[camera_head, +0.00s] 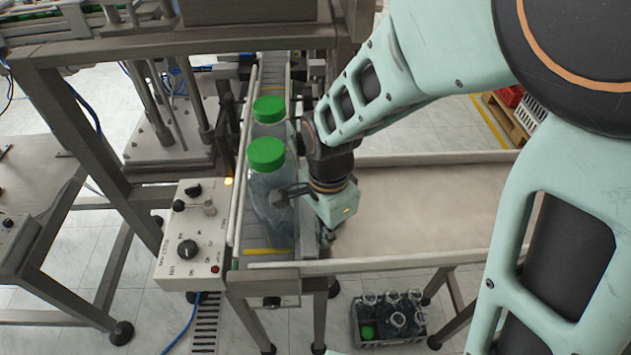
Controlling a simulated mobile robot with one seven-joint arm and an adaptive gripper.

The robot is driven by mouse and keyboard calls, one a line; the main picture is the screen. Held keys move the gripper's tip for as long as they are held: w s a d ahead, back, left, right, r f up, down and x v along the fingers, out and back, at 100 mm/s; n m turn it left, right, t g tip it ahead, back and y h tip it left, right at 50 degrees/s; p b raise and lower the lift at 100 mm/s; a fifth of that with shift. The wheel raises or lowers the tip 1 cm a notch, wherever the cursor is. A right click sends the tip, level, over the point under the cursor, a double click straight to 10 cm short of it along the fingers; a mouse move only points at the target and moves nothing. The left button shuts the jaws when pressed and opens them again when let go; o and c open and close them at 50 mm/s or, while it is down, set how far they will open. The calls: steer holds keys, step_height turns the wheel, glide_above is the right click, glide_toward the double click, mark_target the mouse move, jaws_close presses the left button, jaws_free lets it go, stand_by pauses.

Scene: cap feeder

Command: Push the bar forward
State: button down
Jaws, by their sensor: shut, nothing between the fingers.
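My gripper (328,243) points down at the left end of a flat metal tray table (430,205), just right of the bottle lane. Its fingers are shut and empty, small and dark in this view. A short dark bar-like piece (288,193) juts left from beside my gripper across the nearer bottle. I cannot tell whether this is the bar or part of my gripper, nor whether they touch. Two clear bottles with green caps stand in the lane: the nearer bottle (272,203) and the farther bottle (271,127). My wrist and forearm hide what lies behind them.
A control box (191,235) with knobs stands left of the lane. A metal frame and press (165,120) rise at the back left. A crate (389,341) of bottles sits on the floor below. The tray surface right of my gripper is clear.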

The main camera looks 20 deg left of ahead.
steer(key=a, duration=0.2)
steer(key=shift+s+a, duration=0.3)
steer(key=shift+s, duration=0.05)
steer(key=shift+r, duration=0.2)
steer(key=r+p, duration=0.2)
steer(key=d+r+p, duration=0.1)
steer(key=r+p, duration=0.1)
steer(key=r, duration=0.1)
steer(key=shift+w, duration=0.2)
steer(key=shift+w+d+r, duration=0.1)
steer(key=shift+d+r, duration=0.1)
steer(key=shift+r, duration=0.55)
steer(key=shift+s+d+r, duration=0.1)
steer(key=shift+d+r, duration=0.05)
steer(key=shift+r, duration=0.65)
steer(key=shift+w+d+r, duration=0.1)
steer(key=shift+d+r, duration=0.1)
steer(key=shift+r, duration=0.55)
